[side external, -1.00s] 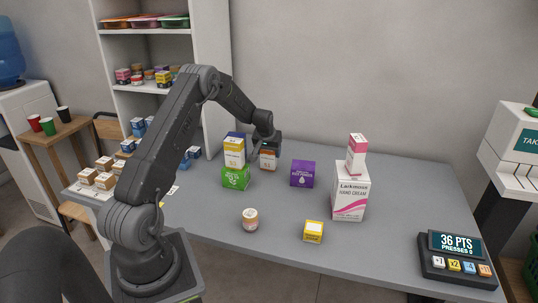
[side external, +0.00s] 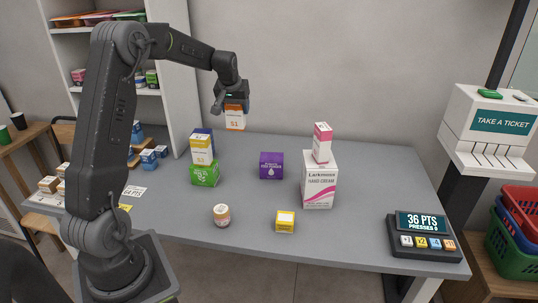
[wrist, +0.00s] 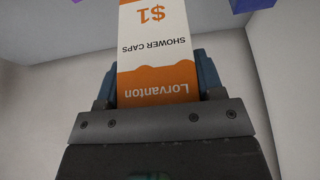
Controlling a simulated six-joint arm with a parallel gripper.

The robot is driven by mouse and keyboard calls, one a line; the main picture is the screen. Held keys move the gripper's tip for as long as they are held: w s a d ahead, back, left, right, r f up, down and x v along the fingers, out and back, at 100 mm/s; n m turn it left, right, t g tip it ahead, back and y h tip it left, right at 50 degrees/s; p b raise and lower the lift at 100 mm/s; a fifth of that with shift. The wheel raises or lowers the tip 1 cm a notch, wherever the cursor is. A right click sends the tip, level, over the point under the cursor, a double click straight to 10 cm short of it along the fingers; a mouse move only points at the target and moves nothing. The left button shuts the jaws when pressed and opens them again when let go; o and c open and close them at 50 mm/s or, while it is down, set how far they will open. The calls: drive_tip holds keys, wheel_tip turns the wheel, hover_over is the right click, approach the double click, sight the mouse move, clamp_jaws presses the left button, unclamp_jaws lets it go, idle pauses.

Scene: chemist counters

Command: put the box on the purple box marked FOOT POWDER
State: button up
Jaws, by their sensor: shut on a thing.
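My gripper (side external: 233,97) is shut on an orange and white box (side external: 235,119) and holds it upright in the air above the back of the counter. In the wrist view the box (wrist: 155,55) reads Lorvanton SHOWER CAPS, $1, and sits between the two blue fingers. The purple box marked FOOT POWDER (side external: 271,166) stands on the counter to the right of and below the held box, with nothing on top of it.
A yellow and white box (side external: 201,152) stands on a green box (side external: 205,175) at left. A pink box (side external: 322,142) stands on the Larkmoss hand cream box (side external: 319,184) at right. A small jar (side external: 221,215) and a yellow box (side external: 285,222) are in front.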

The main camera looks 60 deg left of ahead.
drive_tip(key=shift+w+d+r, duration=0.1)
drive_tip(key=shift+d, duration=0.4)
drive_tip(key=shift+w+d+f, duration=1.05)
drive_tip(key=shift+w+f, duration=0.45)
drive_tip(key=shift+f, duration=0.25)
drive_tip(key=shift+w+d+f, duration=1.1)
drive_tip(key=shift+w+f, duration=0.35)
drive_tip(key=shift+f, duration=0.35)
drive_tip(key=shift+w+d+f, duration=1.05)
drive_tip(key=shift+w+f, duration=0.45)
drive_tip(key=shift+f, duration=0.25)
drive_tip(key=shift+f, duration=0.2)
drive_tip(key=o, duration=1)
drive_tip(key=shift+c, duration=0.2)
